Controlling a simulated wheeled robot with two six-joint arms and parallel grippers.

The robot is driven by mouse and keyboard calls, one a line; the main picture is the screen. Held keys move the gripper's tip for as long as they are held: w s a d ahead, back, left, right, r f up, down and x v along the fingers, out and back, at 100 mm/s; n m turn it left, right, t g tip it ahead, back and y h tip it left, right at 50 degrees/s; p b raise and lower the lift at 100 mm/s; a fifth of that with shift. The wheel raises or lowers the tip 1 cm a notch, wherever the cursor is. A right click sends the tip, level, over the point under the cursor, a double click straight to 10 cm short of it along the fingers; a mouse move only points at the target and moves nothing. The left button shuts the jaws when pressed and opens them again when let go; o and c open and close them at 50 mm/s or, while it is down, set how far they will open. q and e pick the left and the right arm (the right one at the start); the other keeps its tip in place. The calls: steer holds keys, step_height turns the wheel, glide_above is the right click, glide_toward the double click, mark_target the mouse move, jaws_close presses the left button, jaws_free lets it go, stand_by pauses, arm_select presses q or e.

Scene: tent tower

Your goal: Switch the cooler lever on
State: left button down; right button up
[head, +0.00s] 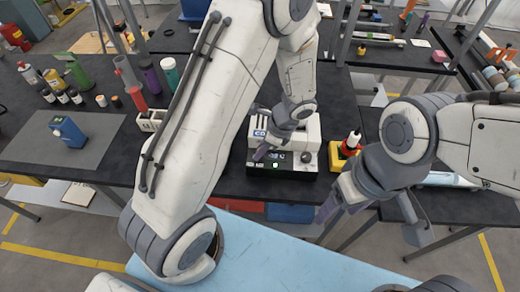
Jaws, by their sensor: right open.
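The likely cooler is a white box (311,130) with a black front panel (258,170), on the dark bench near the centre. A partly hidden label starting with "CO" shows on it. The panel carries a small lit display and a round knob (305,157). I cannot make out the lever clearly. My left gripper (262,153) is over the front of this unit, pointing down to the left and hiding part of it. Contact and its jaw opening cannot be told. My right gripper (372,216) is open and empty, well right of the unit.
A yellow holder (338,161) with a red-and-white bottle (352,141) stands close right of the unit. A blue device (68,131) sits on a grey mat at the left. Several bottles and tubes stand behind it. A light blue surface (290,262) lies in front.

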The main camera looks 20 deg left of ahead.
mark_target(280, 161)
arm_select(q)
steer(key=shift+d+f+y, duration=0.15)
steer(key=shift+d+y, duration=0.05)
steer(key=shift+y, duration=0.6)
steer(key=shift+g, duration=0.3)
steer(key=c, duration=0.8)
jaws_free()
steer(key=shift+d, duration=0.1)
steer(key=b+v, duration=0.1)
steer(key=v, duration=0.9)
steer(key=shift+d+r+b, duration=0.15)
steer(key=shift+r+b, duration=0.1)
steer(key=shift+b, duration=0.15)
